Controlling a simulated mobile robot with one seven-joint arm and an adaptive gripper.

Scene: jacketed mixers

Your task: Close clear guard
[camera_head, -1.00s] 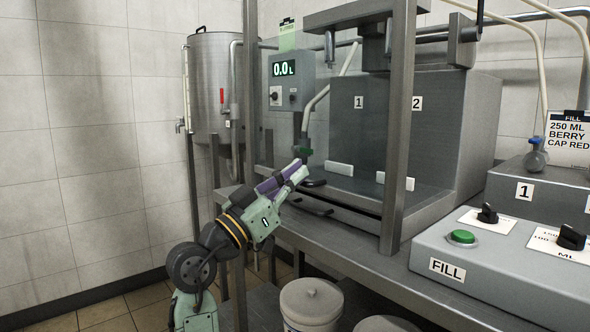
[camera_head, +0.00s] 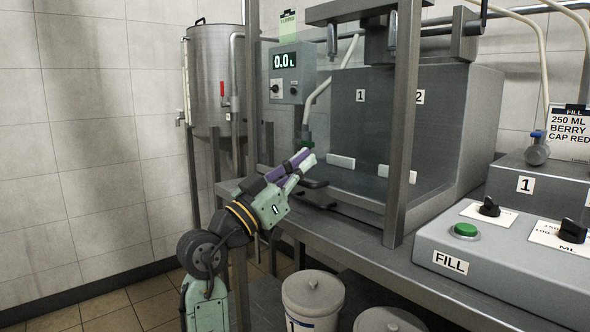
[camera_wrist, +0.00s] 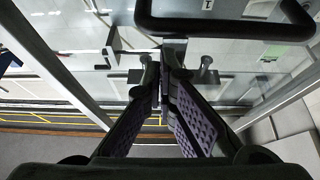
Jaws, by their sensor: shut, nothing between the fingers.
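The clear guard is see-through and hard to make out in the head view, at the front of the grey filling machine (camera_head: 385,115) between steel posts. I cannot tell how far it stands open. In the wrist view a dark bar handle (camera_wrist: 225,30) runs across the top, with a clear pane around it. My gripper (camera_head: 307,158) has purple-padded fingers and is in front of the machine's opening, above the bench edge. In the wrist view my gripper (camera_wrist: 162,72) is shut and empty, its tips just below the bar and seemingly apart from it.
A steel post (camera_head: 403,130) stands right of my gripper. A FILL box with a green button (camera_head: 465,230) is on the bench at right. A steel tank (camera_head: 215,80) stands behind at left. Lidded tubs (camera_head: 313,292) sit below the bench. The floor at left is clear.

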